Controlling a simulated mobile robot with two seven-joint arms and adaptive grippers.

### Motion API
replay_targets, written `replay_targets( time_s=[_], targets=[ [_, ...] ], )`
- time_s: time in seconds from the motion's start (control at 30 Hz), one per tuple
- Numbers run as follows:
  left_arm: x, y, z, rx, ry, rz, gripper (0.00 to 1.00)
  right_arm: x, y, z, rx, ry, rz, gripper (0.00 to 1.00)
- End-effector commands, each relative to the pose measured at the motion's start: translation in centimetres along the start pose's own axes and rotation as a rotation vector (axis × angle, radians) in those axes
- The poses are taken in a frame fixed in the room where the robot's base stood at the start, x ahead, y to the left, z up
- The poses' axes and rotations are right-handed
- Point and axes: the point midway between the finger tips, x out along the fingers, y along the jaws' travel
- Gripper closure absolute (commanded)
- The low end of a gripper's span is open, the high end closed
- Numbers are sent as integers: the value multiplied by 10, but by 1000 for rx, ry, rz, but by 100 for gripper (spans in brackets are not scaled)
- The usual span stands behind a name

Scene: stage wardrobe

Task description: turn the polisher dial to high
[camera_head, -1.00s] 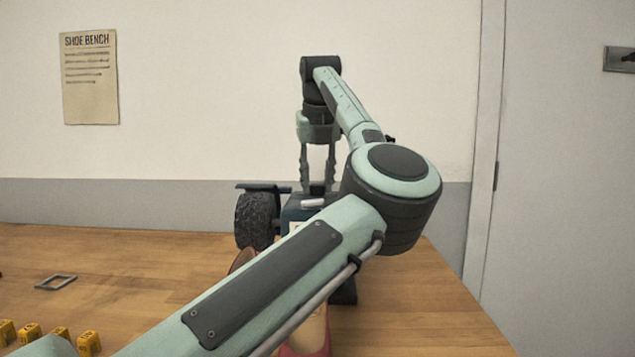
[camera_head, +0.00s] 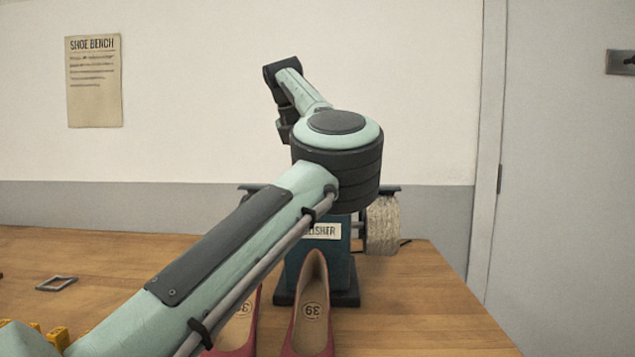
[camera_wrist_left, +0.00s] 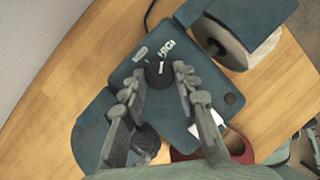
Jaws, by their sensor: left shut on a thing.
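The polisher (camera_head: 337,262) is a dark blue box standing on the bench, partly hidden by my left arm and a shoe. In the left wrist view its top plate (camera_wrist_left: 205,92) carries a black round dial (camera_wrist_left: 159,75) with a white mark. The mark points roughly towards the HIGH label (camera_wrist_left: 167,48); a second label (camera_wrist_left: 140,54), too small to read, sits left of it. My left gripper (camera_wrist_left: 155,80) has its fingers on either side of the dial and is shut on it. In the head view this gripper is hidden behind my arm.
A pale buffing wheel (camera_head: 383,225) sticks out on the polisher's right; a dark brush (camera_wrist_left: 146,141) is on its other side. Red shoes (camera_head: 310,320) stand close in front. A small metal frame (camera_head: 57,284) and yellow blocks (camera_head: 58,337) lie left. The bench's right side is clear.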

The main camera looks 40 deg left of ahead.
Motion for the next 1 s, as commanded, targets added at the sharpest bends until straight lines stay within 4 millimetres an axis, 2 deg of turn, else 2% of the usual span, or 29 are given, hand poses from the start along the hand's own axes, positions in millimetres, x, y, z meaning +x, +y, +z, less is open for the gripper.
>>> replay_targets(
  time_s=[0.3,0.83,0.87,1.0],
  targets=[
    [-1,1,1,113,6,-47,99,5,-1,3,0,-5,-3,60],
    [-1,1,0,136,8,-56,99,8,-2,5,1,-7,-5,60],
    [0,1,0,135,8,-56,69,8,-2,5,1,-7,-5,60],
    [0,1,0,135,8,-55,52,7,-2,3,1,-4,-5,60]
  ],
)
